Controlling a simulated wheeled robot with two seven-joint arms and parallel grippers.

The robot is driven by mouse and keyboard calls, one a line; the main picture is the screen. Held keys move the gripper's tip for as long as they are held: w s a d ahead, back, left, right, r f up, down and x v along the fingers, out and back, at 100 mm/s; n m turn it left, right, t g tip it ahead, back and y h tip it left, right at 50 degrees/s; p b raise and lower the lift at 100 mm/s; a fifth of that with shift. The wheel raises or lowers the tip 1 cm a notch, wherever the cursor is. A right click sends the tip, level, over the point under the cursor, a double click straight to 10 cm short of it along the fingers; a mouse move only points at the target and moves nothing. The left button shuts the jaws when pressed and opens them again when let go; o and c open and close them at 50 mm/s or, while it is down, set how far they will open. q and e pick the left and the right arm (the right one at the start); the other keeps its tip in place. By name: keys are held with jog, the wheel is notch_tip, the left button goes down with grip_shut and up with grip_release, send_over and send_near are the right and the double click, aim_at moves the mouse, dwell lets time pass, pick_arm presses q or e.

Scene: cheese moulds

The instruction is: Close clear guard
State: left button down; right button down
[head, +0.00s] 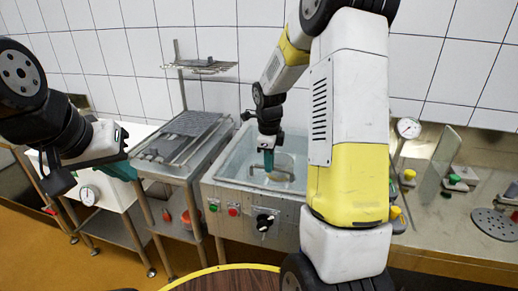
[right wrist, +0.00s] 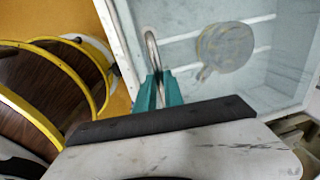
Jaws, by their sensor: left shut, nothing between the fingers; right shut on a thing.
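The clear guard (head: 232,160) is a see-through sheet at the top of the steel machine (head: 225,205) in the middle of the head view. It also fills the upper right of the right wrist view (right wrist: 270,75); its exact tilt is hard to tell. A curved metal handle (right wrist: 151,48) rises near its left edge there. My right gripper (right wrist: 158,92) is shut on the handle; in the head view my right gripper (head: 268,162) points down over the machine. A round pale thing (right wrist: 225,47) shows through the sheet. My left gripper (head: 128,169) is shut and empty, far left of the guard.
The machine's front has green and red buttons and a black knob (head: 265,222). A slatted steel stand (head: 190,140) is left of it. A steel counter (head: 440,225) on the right holds a gauge and a perforated disc (head: 495,223). A yellow-rimmed wooden round (head: 230,282) is in front.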

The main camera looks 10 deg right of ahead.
jog(key=shift+s+a+f, duration=0.1)
jog(key=shift+s+f, duration=0.2)
jog(key=shift+f, duration=0.05)
jog(key=c, duration=1.5)
grip_release()
jog(key=shift+o, duration=0.2)
jog(key=shift+w, duration=0.1)
jog(key=shift+r, duration=0.6)
notch_tip(320, 180, up, 7)
jog(key=shift+s+a+f, duration=0.15)
jog(key=shift+s+a, duration=0.05)
jog(key=shift+s, duration=0.15)
